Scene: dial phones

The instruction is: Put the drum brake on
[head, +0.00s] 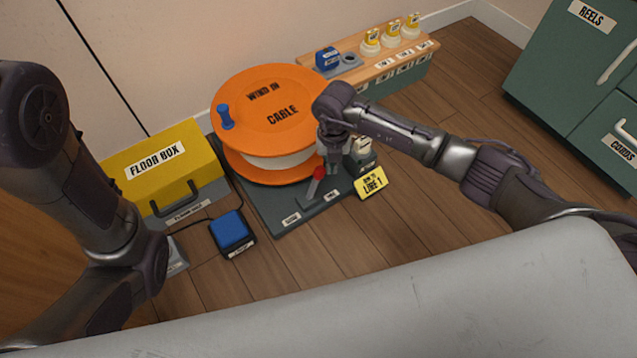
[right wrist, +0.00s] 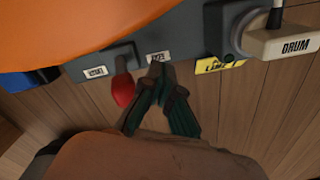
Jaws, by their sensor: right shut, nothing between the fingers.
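The orange cable drum (head: 287,138), marked "WIND IN CABLE", sits on a dark grey base (head: 268,215). A lever with a red knob (head: 319,172) stands at the front of the base, between two small white labels too blurred to read surely. It is the likely brake lever. In the right wrist view, the red knob (right wrist: 123,92) is just left of my right gripper (right wrist: 167,82), with a small gap. My right gripper (head: 335,163) is shut and empty, beside the lever. My left arm shows at the left, but its gripper is out of view.
A cream block marked "DRUM" (right wrist: 288,43) and a yellow "LINE 1" sign (head: 371,184) stand right of the lever. A yellow floor box (head: 155,160) and blue pedal (head: 232,232) are left. A wooden-topped bench (head: 385,66) stands behind. Floor in front is clear.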

